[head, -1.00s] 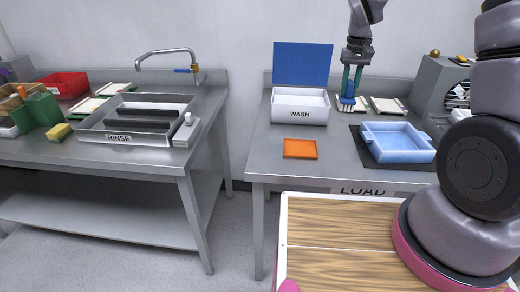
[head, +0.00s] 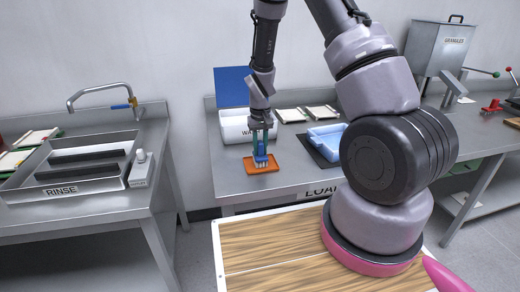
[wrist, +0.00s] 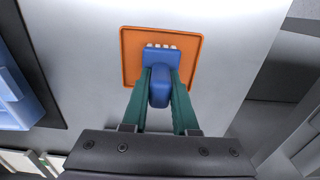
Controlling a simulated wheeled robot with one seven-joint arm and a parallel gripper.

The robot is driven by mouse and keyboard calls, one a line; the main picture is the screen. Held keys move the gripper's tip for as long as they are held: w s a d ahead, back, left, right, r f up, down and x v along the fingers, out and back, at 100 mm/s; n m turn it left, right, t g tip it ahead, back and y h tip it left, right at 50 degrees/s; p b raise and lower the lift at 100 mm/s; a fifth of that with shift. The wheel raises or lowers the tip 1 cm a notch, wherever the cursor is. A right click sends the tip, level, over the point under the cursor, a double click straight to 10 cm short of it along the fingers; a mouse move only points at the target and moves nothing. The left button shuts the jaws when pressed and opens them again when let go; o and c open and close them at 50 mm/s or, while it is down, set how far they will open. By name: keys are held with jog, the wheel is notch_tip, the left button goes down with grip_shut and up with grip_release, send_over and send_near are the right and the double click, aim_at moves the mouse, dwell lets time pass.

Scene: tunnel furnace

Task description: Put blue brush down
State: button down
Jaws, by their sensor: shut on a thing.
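The blue brush (head: 261,160) has white bristles and is held upright, bristles down, in my gripper (head: 261,145). In the wrist view the green fingers of my gripper (wrist: 160,95) are shut on the brush (wrist: 160,60) at both sides of its handle. The brush is over the square orange mat (head: 250,168) on the metal table. In the wrist view the brush head overlaps the upper middle of the mat (wrist: 128,50). I cannot tell whether the bristles touch it.
Behind my gripper stands the white wash bin (head: 233,127) with a blue lid (head: 232,86). To the right lies a light-blue tray (head: 327,135) on a dark mat. Pale panels (head: 306,113) lie farther back. The rinse sink (head: 80,160) is on the left bench.

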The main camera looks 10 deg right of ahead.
jog(key=shift+f, duration=0.2)
jog(key=c, duration=0.7)
grip_release()
notch_tip(320, 180, up, 13)
jog(key=shift+d+f, duration=0.1)
jog(key=shift+f, duration=0.05)
notch_tip(320, 180, up, 9)
jog(key=m+t, duration=0.1)
send_over(266, 157)
jog(key=s+d+r+m+t+y, duration=0.1)
jog(key=s+d+r+t+y, duration=0.1)
jog(key=s+r, duration=0.6)
jog(key=s+r+t, duration=0.1)
jog(key=s+r, duration=0.2)
jog(key=s, duration=0.1)
jog(key=s+d+r+m+t, duration=0.1)
jog(key=s+r, duration=0.3)
jog(key=s+d+r+m+t, duration=0.1)
jog(key=s+r+t, duration=0.1)
jog(key=s+r, duration=0.1)
jog(key=shift+s+d+r, duration=0.1)
jog(key=shift+s+r, duration=0.25)
jog(key=shift+s, duration=0.35)
